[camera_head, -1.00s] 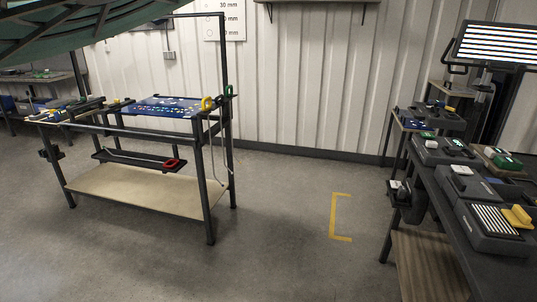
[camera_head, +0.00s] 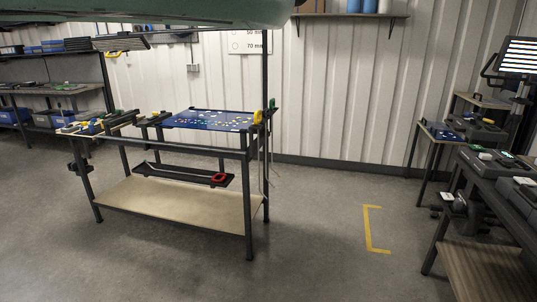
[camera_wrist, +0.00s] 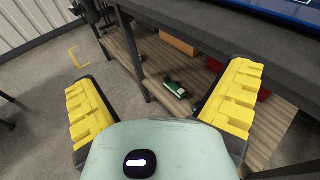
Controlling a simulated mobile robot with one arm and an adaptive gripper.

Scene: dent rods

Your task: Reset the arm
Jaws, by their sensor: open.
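My gripper (camera_wrist: 160,105) shows in the wrist view with its two yellow ribbed fingers spread wide apart. It is open and nothing is between the fingers. Beyond it are the floor and a bench's wooden lower shelf, with a dark bench edge above. A pale green part of mine fills the bottom of the wrist view. A green part, probably my arm, crosses the top of the head view, where the fingers are out of sight.
A workbench (camera_head: 186,203) with a blue board (camera_head: 210,119) stands left of centre. A dark bench (camera_head: 487,188) with grey devices is at the right. A green-and-white item (camera_wrist: 175,88) lies on the lower shelf. Floor (camera_head: 320,235) between the benches is clear.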

